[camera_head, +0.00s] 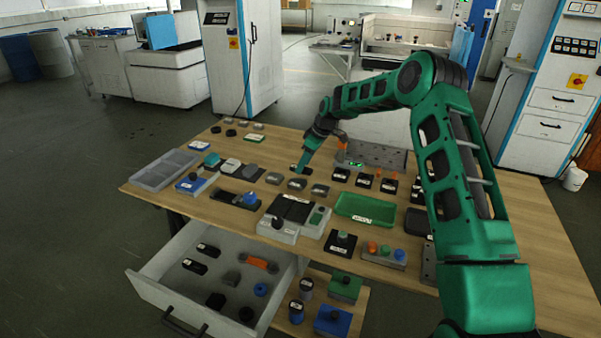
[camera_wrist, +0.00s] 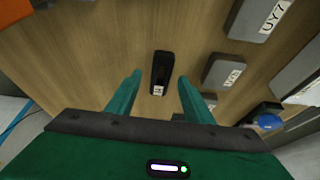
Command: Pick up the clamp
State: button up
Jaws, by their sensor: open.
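My gripper (camera_head: 303,160) is above the wooden table near its far middle, pointing down. In the wrist view my gripper (camera_wrist: 160,78) is open, with two green fingers apart and nothing held. A small black object (camera_wrist: 161,70) with a white label lies on the table in the gap between the fingers, as seen from the wrist. It appears to be the clamp, but its label is too small to read. The fingers do not appear to touch it. In the head view it (camera_head: 298,169) is partly hidden by the gripper.
Grey labelled blocks (camera_wrist: 224,71) lie right of the black object. An open drawer (camera_head: 155,295) with parts juts out at the front left.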

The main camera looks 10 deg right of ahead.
jog(key=shift+w+a+f, duration=0.1)
jog(key=shift+f, duration=0.3)
grip_shut()
jog(key=shift+r, duration=0.15)
